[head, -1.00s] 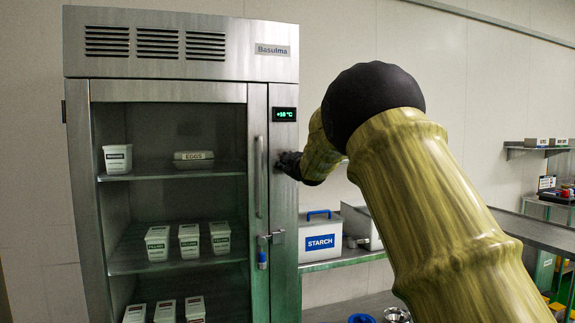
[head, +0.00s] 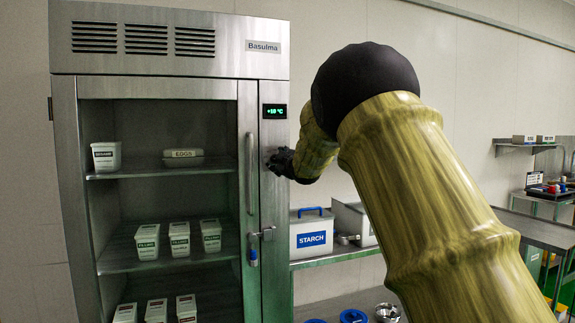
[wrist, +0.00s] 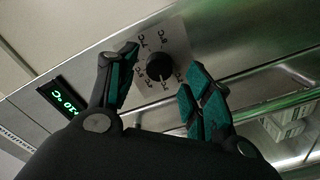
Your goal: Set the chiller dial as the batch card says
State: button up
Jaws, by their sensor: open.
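The chiller (head: 170,45) is a tall steel cabinet with a glass door. Its green display (head: 275,111) reads about +10 °C; it also shows in the wrist view (wrist: 63,97). The chiller dial (wrist: 160,65) is a round black knob on a light plate with several °C marks around it, too small to read surely. My gripper (wrist: 165,74) is open, one finger on each side of the dial, with visible gaps and no clear contact. In the head view my gripper (head: 277,161) is at the panel below the display and hides the dial. No batch card can be made out.
A vertical door handle (head: 250,175) and a latch with a padlock (head: 254,250) are left of and below my gripper. Labelled tubs stand on the chiller shelves. A STARCH bin (head: 311,236) stands on a shelf at right.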

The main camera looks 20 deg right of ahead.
jog(key=s, duration=1)
jog(key=shift+d, duration=0.2)
jog(key=shift+f, duration=0.1)
notch_tip(320, 180, down, 17)
jog(key=m+g, duration=0.2)
jog(key=s+a+f+m+g, duration=0.15)
jog(key=s+f, duration=0.45)
jog(key=f, duration=0.7)
jog(key=s+a+f+m+g, duration=0.1)
jog(key=s+f+g, duration=0.35)
jog(key=f, duration=0.85)
jog(key=s+a+f+m, duration=0.1)
jog(key=s+f+m, duration=0.1)
jog(key=s+f, duration=0.85)
jog(key=s+a+f+m+g, duration=0.25)
jog(key=s+f+g, duration=0.25)
jog(key=s+f, duration=1.5)
jog(key=s+a+f+m+g, duration=0.1)
jog(key=s+f+g, duration=0.1)
jog(key=s, duration=1.1)
jog(key=s+a+f+g+p, duration=0.1)
jog(key=s+a+f+g, duration=0.1)
jog(key=s, duration=1)
jog(key=shift+s+f+m+g+h, duration=0.3)
jog(key=shift+s+f+m+g, duration=0.15)
jog(key=shift+f, duration=0.35)
jog(key=shift+w, duration=0.1)
